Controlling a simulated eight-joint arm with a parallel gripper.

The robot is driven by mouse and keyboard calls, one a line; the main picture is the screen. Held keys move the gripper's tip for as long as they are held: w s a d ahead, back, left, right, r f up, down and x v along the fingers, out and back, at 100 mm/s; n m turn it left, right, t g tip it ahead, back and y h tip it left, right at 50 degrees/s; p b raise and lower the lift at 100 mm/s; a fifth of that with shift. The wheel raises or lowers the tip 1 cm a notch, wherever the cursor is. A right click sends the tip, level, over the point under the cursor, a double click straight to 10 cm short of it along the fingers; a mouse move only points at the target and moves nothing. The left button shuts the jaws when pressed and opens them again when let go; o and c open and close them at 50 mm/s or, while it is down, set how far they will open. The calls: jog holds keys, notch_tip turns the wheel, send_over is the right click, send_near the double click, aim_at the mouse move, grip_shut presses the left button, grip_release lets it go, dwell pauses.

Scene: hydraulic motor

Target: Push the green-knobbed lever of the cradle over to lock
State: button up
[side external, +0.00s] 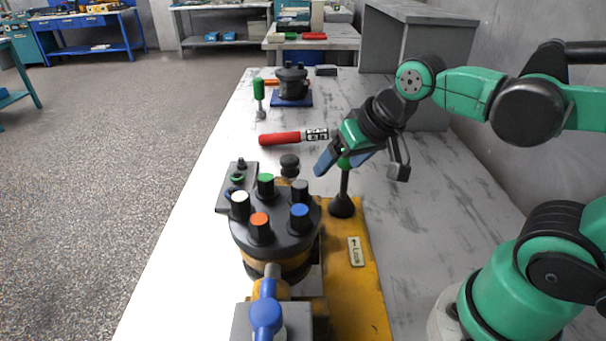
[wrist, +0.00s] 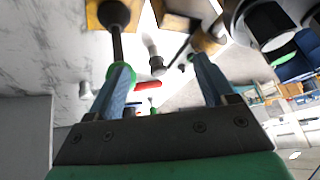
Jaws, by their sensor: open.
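The lever (side external: 344,187) is a black rod standing nearly upright from a dark conical foot on the yellow cradle base (side external: 370,300). Its green knob (side external: 344,162) is partly hidden by my gripper in the side view. My gripper (side external: 343,160) is open, its blue fingers at knob height. In the wrist view, the lever (wrist: 116,42) hangs from the top, and its green knob (wrist: 130,74) shows around the tip of the left finger. My gripper (wrist: 160,66) has nothing between its fingers there. I cannot tell whether a finger touches the knob. A label plate with an arrow (side external: 356,251) lies on the base.
The motor (side external: 275,225), with several coloured caps, stands left of the lever. A blue-handled part (side external: 266,312) is in front. A red-handled tool (side external: 280,139), a green-handled tool (side external: 258,90) and another dark unit on a blue plate (side external: 292,101) lie behind.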

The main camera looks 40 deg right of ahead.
aim_at(345, 173)
jog(key=w+d+r+m+g, duration=0.1)
jog(key=m, duration=0.6)
jog(key=w+d+r+m+g, duration=0.1)
jog(key=d+r+m+g, duration=0.1)
jog(key=m, duration=0.4)
jog(key=w+d+r+m+g, duration=0.1)
jog(key=d+m+g, duration=0.1)
jog(key=m, duration=0.5)
jog(key=shift+w+d+r+m, duration=0.15)
jog(key=shift+r+m, duration=0.05)
jog(key=shift+m, duration=0.1)
jog(key=m, duration=0.1)
jog(key=m+g, duration=0.1)
jog(key=m, duration=0.1)
jog(key=shift+w+d+r, duration=0.1)
jog(key=shift+w+d, duration=0.05)
jog(key=shift+d, duration=0.25)
jog(key=shift+f, duration=4.4)
jog(key=c, duration=0.8)
